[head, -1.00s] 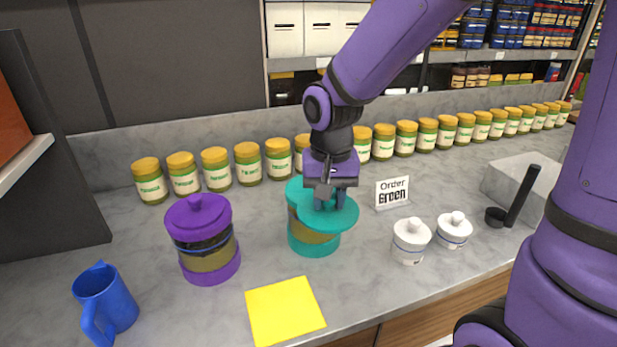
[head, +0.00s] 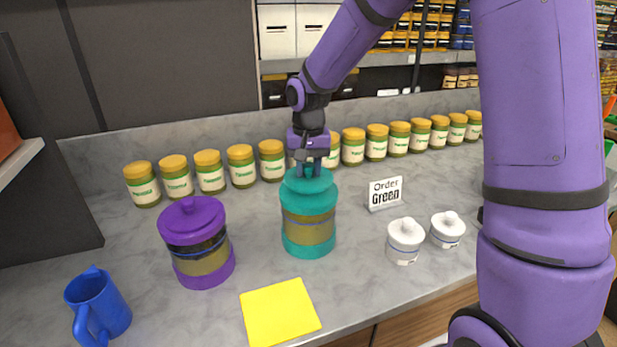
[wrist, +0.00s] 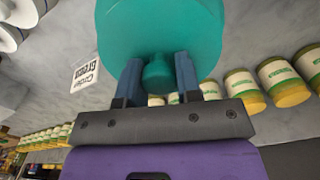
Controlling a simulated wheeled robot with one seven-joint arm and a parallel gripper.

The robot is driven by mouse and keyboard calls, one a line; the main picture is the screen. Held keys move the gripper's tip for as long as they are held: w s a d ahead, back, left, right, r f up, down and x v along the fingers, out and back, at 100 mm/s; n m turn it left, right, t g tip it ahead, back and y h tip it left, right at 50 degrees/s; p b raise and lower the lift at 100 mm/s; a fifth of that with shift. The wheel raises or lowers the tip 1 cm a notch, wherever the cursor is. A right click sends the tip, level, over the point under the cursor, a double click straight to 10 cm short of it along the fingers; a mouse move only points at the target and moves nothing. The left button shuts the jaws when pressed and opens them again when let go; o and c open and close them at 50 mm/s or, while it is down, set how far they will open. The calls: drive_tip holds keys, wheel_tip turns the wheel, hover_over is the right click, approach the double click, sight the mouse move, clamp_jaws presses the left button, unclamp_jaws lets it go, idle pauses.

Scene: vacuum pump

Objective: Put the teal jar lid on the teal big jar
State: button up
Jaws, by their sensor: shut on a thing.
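The teal big jar (head: 308,226) stands upright on the counter, with a brownish-green band of contents showing. The teal jar lid (head: 308,185) is level over the jar's mouth and lined up with it; whether it is fully seated I cannot tell. My gripper (head: 310,172) is above the jar, pointing down, shut on the lid's knob. In the wrist view the teal lid (wrist: 160,40) fills the top middle, with its knob between my two fingers (wrist: 157,78). The jar's rim is hidden under the lid.
A purple lidded jar (head: 197,245) stands to the left, with a blue mug (head: 98,308) nearer the front. A yellow sheet (head: 280,312) lies in front. An order sign (head: 385,193) and two white jars (head: 405,240) (head: 447,230) are to the right. Yellow-capped jars (head: 240,166) line the back.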

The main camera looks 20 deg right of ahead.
sight(309, 178)
drive_tip(key=shift+f, duration=1.4)
drive_tip(key=shift+f, duration=0.15)
drive_tip(key=o, duration=0.9)
